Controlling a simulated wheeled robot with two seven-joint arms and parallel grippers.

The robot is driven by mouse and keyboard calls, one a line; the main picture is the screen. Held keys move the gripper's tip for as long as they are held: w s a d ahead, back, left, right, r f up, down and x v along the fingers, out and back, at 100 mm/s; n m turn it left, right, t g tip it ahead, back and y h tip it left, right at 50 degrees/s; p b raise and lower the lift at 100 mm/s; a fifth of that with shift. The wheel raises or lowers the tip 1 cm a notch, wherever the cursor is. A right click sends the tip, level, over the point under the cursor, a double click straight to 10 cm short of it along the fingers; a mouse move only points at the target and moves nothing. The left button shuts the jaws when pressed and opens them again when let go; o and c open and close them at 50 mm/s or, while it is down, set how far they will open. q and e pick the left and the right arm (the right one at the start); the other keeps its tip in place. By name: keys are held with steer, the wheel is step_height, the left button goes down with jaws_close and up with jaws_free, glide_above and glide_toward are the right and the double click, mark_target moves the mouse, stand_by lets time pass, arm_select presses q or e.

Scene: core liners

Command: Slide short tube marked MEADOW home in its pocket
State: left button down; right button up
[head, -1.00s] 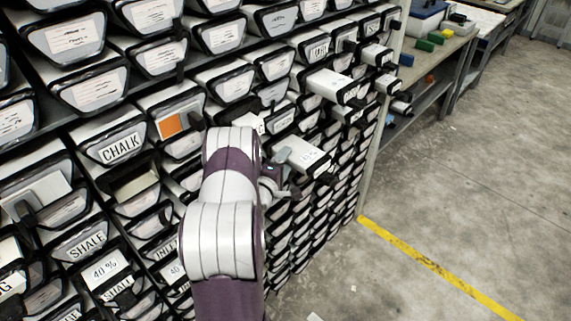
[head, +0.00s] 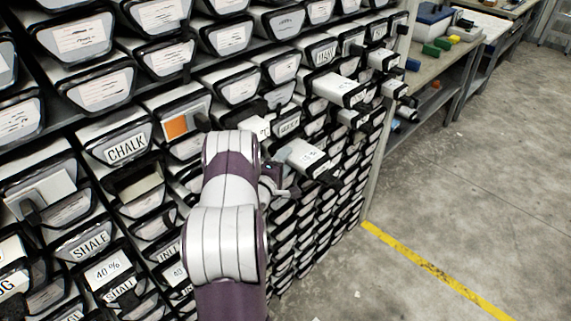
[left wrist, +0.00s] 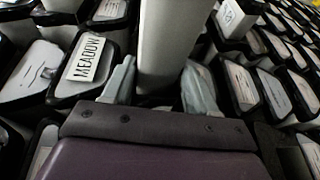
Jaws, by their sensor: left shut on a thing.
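In the left wrist view a plain pale tube (left wrist: 168,40) stands between the two fingers of my left gripper (left wrist: 160,92), which is shut on it. No marking shows on the part of the tube in view. A MEADOW label (left wrist: 88,57) sits on a dark-rimmed pocket front just left of the fingers. In the head view my left gripper (head: 278,188) is at the rack, partly hidden by my own arm, beside a white tube (head: 304,154) that sticks out of the rack. My right gripper is not in view.
The rack holds many dark-rimmed pockets, including one labelled CHALK (head: 127,150). Other white tubes stick out, such as one at upper right (head: 338,88). A bench (head: 440,75) with small boxes stands at the right. The floor beyond the yellow line (head: 440,272) is clear.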

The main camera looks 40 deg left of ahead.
arm_select(q)
steer(key=shift+a+r, duration=0.25)
steer(key=shift+a, duration=0.1)
steer(key=shift+c, duration=1.1)
jaws_free()
steer(key=f+b+v, duration=0.1)
steer(key=b+v, duration=0.1)
steer(key=v, duration=1)
steer(key=shift+s+d+r, duration=0.25)
steer(key=shift+s+r, duration=0.05)
steer(key=shift+r, duration=0.05)
